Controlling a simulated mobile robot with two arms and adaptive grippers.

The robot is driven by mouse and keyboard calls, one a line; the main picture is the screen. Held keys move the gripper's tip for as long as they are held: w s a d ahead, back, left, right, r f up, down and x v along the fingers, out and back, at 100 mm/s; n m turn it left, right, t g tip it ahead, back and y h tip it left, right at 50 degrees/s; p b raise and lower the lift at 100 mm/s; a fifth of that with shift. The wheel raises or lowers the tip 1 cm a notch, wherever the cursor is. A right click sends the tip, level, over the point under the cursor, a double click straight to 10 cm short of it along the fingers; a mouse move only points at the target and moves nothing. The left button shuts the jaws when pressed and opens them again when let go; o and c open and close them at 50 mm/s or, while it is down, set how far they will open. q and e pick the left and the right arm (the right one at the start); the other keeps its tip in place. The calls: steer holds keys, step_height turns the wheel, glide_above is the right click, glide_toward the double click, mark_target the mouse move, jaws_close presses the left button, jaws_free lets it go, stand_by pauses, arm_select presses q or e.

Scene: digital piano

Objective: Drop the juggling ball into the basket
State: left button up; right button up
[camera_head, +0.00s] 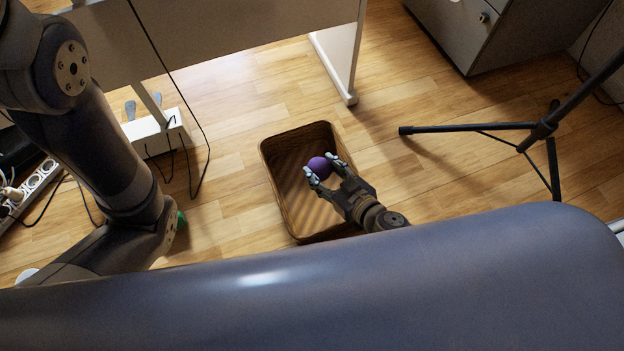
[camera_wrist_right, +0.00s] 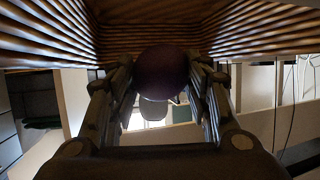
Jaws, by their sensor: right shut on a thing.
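A purple juggling ball (camera_head: 320,167) is held between the fingertips of my right gripper (camera_head: 324,173). In the head view the ball and fingers show over the opening of the brown wicker basket (camera_head: 280,190), which stands on the floor. The right wrist view shows the dark ball (camera_wrist_right: 162,72) between both fingers (camera_wrist_right: 162,80), with the basket's ribbed walls (camera_wrist_right: 265,30) around the top of the picture. My left arm comes in at the left; its gripper is not seen.
A white piano stand with a leg (camera_head: 338,65) is behind the basket. A black tripod stand (camera_head: 540,130) is at the right, a grey cabinet (camera_head: 470,35) at the back right. A power strip (camera_head: 32,185) and cables lie at the left. Wooden floor (camera_head: 235,105) is clear around the basket.

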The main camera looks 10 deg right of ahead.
steer(key=o, duration=1.2)
steer(key=shift+r, duration=0.1)
step_height(320, 180, up, 10)
steer(key=shift+f, duration=0.1)
